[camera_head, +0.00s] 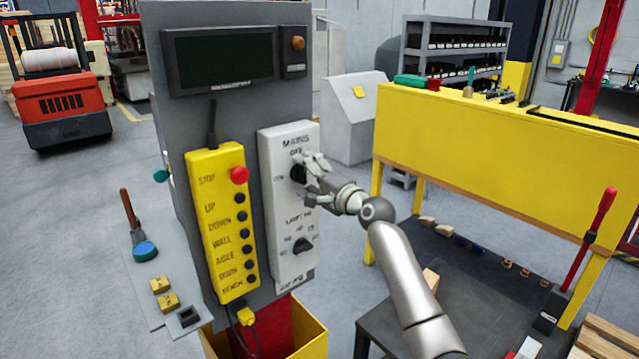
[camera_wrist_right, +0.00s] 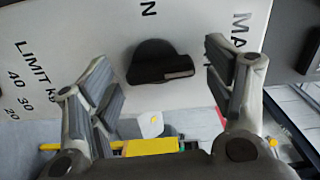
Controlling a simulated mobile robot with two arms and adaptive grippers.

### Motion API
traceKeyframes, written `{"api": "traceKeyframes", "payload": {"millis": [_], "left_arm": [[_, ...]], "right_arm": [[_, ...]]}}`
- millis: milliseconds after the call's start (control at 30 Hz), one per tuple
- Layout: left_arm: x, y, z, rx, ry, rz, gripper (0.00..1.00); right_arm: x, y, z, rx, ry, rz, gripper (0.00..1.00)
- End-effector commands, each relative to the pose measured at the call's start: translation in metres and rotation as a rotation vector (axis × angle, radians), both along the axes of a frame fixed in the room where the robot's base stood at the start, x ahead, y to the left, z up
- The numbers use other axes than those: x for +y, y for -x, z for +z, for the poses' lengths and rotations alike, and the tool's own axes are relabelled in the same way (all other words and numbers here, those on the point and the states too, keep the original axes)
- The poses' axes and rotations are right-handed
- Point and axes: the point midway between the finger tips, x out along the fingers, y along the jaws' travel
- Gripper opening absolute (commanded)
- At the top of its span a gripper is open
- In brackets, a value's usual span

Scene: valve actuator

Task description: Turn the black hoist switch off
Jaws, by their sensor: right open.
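The black hoist switch (camera_head: 297,173) is a rotary knob on the white panel (camera_head: 285,215), under the words MAINS and OFF, with ON to its left. In the right wrist view the black knob (camera_wrist_right: 160,62) lies between and beyond my fingers, its light mark pointing right in that picture. My right gripper (camera_head: 310,178) is at the knob in the head view, partly covering it. In the wrist view my right gripper (camera_wrist_right: 160,85) is open, with a finger on each side of the knob and no visible contact. My left gripper does not show.
A second black knob (camera_head: 302,246) labelled LIMIT sits lower on the white panel. A yellow button box (camera_head: 222,225) with a red stop button (camera_head: 239,175) is to the left. A dark screen (camera_head: 222,58) is above. A yellow bench (camera_head: 500,130) stands at right.

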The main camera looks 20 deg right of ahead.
Motion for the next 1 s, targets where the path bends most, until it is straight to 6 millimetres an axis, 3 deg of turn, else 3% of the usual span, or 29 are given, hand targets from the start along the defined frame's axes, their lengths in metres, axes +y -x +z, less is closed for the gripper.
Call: {"api": "traceKeyframes", "payload": {"millis": [700,1000], "left_arm": [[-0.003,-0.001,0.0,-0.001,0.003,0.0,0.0],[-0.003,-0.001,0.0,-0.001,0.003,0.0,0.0]], "right_arm": [[-0.035,0.093,-0.002,0.001,0.002,-0.002,0.75],[-0.04,0.109,-0.001,0.002,0.001,-0.001,0.75]]}}
